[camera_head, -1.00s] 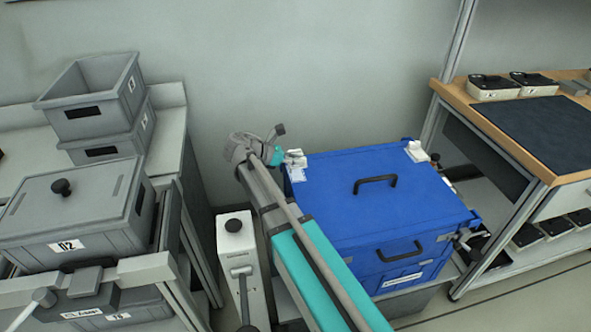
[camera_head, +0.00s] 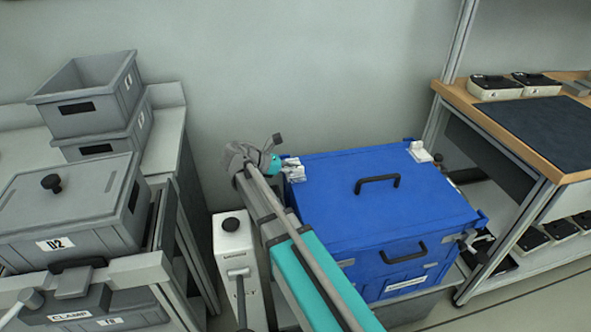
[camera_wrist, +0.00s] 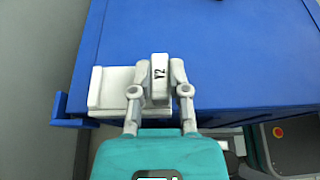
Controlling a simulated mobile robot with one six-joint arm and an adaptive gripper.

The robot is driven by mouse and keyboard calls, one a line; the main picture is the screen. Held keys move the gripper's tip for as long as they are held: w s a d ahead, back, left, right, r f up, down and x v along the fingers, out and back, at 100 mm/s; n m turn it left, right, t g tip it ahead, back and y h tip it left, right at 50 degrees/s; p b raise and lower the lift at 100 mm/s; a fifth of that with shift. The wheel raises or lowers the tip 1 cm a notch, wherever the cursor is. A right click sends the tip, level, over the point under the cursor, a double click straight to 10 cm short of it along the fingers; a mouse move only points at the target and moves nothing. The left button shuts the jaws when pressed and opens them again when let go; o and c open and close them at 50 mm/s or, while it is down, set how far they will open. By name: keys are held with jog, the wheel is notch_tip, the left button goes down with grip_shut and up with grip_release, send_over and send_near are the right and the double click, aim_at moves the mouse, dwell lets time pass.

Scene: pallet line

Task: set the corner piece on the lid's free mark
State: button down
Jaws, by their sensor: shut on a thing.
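The blue case's lid (camera_head: 340,215) has a black handle in its middle. One white corner piece (camera_head: 420,152) sits at its back right corner. My gripper (camera_head: 281,166) is at the back left corner, shut on a second white corner piece (camera_head: 293,170). A flat white part (camera_wrist: 112,88) extends left over the lid corner and looks joined to the block. The piece is on or just above the lid; I cannot tell if it touches. No free mark shows; the piece may cover it.
Grey bins (camera_head: 95,95) and a grey lidded box (camera_head: 70,205) stand on the left. A grey post with a black knob (camera_head: 232,240) stands beside my arm. A wooden-topped bench (camera_head: 520,125) is on the right. Most of the lid is clear.

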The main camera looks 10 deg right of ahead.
jog(key=shift+f+b, duration=0.6)
jog(key=shift+b, duration=0.05)
jog(key=c, duration=0.6)
grip_release()
jog(key=shift+r, duration=0.2)
jog(key=shift+a+r+p, duration=0.15)
jog(key=shift+r+p, duration=0.5)
jog(key=shift+p, duration=0.2)
jog(key=p+v, duration=0.2)
jog(key=v, duration=0.3)
jog(key=p+v, duration=0.2)
jog(key=v, duration=0.4)
jog(key=shift+a+f, duration=0.1)
jog(key=shift+a, duration=0.3)
